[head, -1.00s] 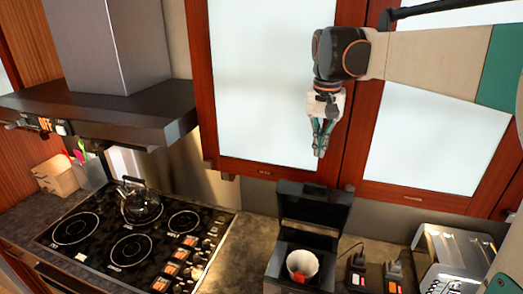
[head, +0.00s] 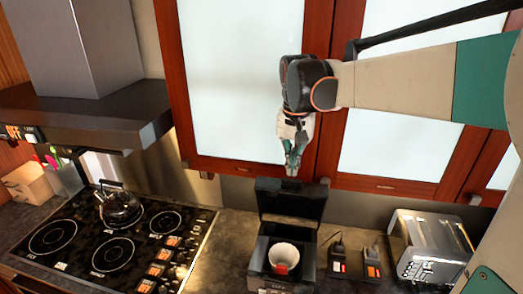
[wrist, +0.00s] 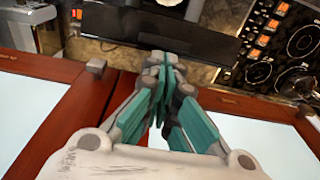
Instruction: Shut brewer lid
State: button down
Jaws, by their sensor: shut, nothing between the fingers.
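The brewer (head: 259,255) is a black box on the counter with its lid (head: 291,199) raised upright at the back. A white cup-shaped filter (head: 284,256) with a red mark sits inside the brewer. My gripper (head: 292,170) points down just above the raised lid, in front of the cabinet doors. Its fingers are together with nothing between them. In the wrist view, my gripper (wrist: 164,75) shows green finger pads close together, and the dark lid (wrist: 195,37) lies just beyond the tips. I cannot tell whether they touch.
Wooden cabinets with white panels (head: 240,80) hang behind and above. A stove (head: 110,245) with a kettle (head: 119,205) stands at left. A toaster (head: 430,245) and two small dark items (head: 355,262) stand right of the brewer.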

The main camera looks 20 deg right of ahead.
jog(key=shift+s+a+f+t+h+b, duration=0.2)
jog(key=shift+s+a, duration=0.2)
jog(key=shift+s, duration=0.2)
jog(key=shift+s+a+f+t+h+b, duration=0.1)
jog(key=shift+s+a+f+t, duration=0.1)
jog(key=shift+s+a, duration=0.25)
jog(key=s+a+f+t+h+b, duration=0.35)
jog(key=s+a+f+t, duration=0.2)
jog(key=s+f, duration=0.35)
jog(key=t+h+b, duration=0.3)
jog(key=t+b, duration=0.2)
jog(key=b, duration=1.2)
send_over(282, 283)
jog(key=s+a, duration=0.3)
notch_tip(282, 283, down, 14)
jog(key=shift+s+a+g, duration=0.1)
jog(key=shift+s+g, duration=0.05)
jog(key=shift+g, duration=0.1)
jog(key=shift+r+p, duration=0.1)
jog(key=shift+p, duration=0.2)
